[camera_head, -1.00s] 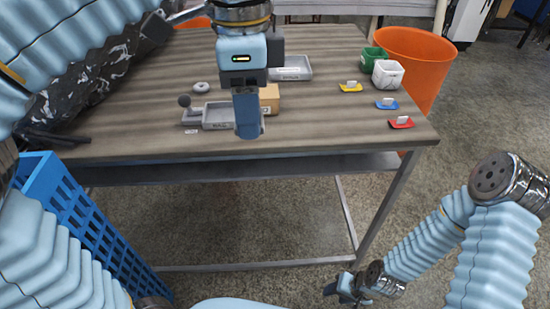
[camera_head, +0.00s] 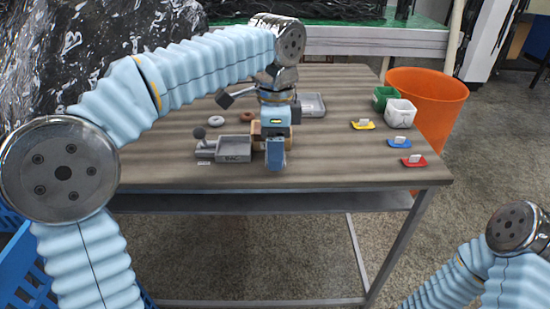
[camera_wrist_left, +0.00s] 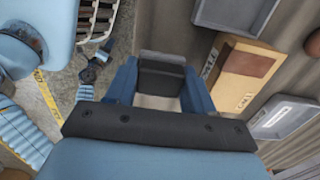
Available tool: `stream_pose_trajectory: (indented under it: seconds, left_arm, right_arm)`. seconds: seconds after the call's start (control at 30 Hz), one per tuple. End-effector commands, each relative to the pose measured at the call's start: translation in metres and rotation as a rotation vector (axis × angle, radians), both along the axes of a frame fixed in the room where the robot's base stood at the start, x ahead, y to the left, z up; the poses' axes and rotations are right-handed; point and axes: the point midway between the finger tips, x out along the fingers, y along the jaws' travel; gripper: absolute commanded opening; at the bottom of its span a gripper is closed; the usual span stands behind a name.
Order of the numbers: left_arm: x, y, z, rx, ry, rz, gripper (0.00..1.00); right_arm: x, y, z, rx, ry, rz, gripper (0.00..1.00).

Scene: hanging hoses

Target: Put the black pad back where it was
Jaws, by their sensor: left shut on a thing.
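My left gripper (camera_head: 275,166) points down over the front part of the table (camera_head: 350,172), in front of the cardboard box. In the left wrist view its blue fingers (camera_wrist_left: 160,95) are shut on the black pad (camera_wrist_left: 162,78), seen as a dark piece with a pale part between the fingers. The pad cannot be made out in the head view. Yellow (camera_head: 362,125), blue (camera_head: 399,143) and red (camera_head: 413,161) pads with white tabs lie in a slanting row at the table's right. My right gripper is out of view.
A grey tray (camera_head: 235,156) stands left of the gripper, another (camera_head: 312,104) behind it. The cardboard box (camera_wrist_left: 235,80) is close by. Green (camera_head: 383,98) and white (camera_head: 400,114) bins and an orange bin (camera_head: 430,90) are at right.

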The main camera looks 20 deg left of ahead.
Motion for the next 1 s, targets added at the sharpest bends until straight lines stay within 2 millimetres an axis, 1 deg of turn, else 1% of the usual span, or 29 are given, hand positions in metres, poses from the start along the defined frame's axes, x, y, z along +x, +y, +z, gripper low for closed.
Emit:
stream_pose_trajectory:
  seconds: [0.03, 0.13, 0.53, 0.57, 0.7, 1.0]
  left_arm:
    - [-0.002, 0.000, -0.012, 0.001, 0.001, -0.001, 0.24]
    - [-0.002, 0.000, -0.022, 0.000, 0.001, -0.001, 0.24]
    - [-0.002, 0.000, -0.027, 0.000, 0.000, -0.001, 0.24]
    - [-0.002, 0.000, -0.027, -0.001, 0.000, -0.001, 0.56]
    - [-0.002, 0.000, -0.026, -0.001, 0.000, -0.001, 0.77]
    - [-0.002, -0.001, -0.024, -0.001, 0.000, -0.001, 0.78]
  right_arm:
    - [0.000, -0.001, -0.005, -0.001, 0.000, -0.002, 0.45]
    - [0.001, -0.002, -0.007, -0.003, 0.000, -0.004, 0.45]
    - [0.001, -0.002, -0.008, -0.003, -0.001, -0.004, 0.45]
    - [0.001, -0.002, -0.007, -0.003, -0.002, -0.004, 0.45]
    - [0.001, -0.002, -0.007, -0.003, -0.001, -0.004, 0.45]
    - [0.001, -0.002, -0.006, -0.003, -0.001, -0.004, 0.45]
